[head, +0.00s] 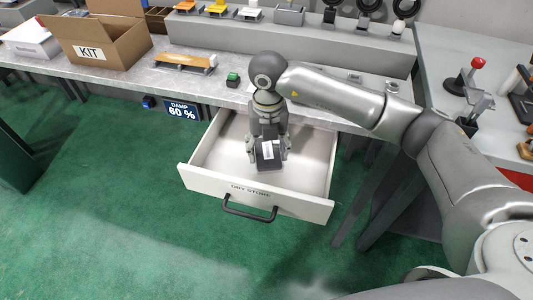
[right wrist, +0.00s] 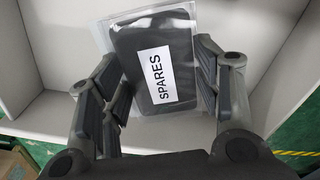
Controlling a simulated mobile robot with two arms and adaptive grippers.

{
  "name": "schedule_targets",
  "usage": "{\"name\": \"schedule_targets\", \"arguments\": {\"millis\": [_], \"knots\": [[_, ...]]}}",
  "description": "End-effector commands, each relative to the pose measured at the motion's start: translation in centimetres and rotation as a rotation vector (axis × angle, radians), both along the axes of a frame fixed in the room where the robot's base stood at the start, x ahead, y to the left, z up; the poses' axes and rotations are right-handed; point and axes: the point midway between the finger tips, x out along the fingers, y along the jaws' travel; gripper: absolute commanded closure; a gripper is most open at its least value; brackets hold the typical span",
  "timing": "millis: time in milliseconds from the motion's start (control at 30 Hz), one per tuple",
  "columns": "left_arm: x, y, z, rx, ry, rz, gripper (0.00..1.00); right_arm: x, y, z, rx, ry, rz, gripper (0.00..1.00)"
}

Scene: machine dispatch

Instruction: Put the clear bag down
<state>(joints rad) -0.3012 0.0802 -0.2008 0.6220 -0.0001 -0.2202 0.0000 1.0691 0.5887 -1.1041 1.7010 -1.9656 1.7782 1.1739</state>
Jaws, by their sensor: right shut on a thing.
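The clear bag (head: 268,158) has dark contents and a white label. In the right wrist view the bag (right wrist: 155,45) reads "SPARES". My right gripper (head: 268,148) points down into the open drawer and is shut on the bag, with fingers on both sides of it. The white drawer (head: 205,181) is marked "DRY STORE" and is pulled out below the bench. The bag is within the drawer's outline; I cannot tell whether it touches the drawer floor. My left gripper is not in view.
The grey bench (head: 130,73) runs above the drawer, with a cardboard box marked "KIT" (head: 122,49), an orange part (head: 185,61) and a small green-topped item (head: 233,79). The drawer looks otherwise empty. The green floor in front is clear.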

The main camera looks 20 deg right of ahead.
Motion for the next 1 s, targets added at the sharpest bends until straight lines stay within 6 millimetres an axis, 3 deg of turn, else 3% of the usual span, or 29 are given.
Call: {"name": "schedule_targets", "arguments": {"millis": [267, 500, 833, 867, 1000], "knots": [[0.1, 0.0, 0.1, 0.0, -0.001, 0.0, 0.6, 1.3, -0.1, -1.7, -0.001, 0.002, -0.001, 0.66], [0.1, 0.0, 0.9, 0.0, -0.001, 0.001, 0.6, 1.3, -0.1, -4.5, 0.0, 0.001, 0.0, 0.66], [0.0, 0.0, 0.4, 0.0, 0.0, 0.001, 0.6, 1.3, -0.1, -5.1, 0.0, 0.0, 0.0, 0.66], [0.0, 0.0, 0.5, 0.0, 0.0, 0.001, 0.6, 1.3, -0.1, -5.0, 0.0, 0.0, 0.0, 0.39], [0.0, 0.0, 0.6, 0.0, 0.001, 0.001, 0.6, 1.3, -0.1, -4.9, 0.0, 0.0, 0.0, 0.21]]}}
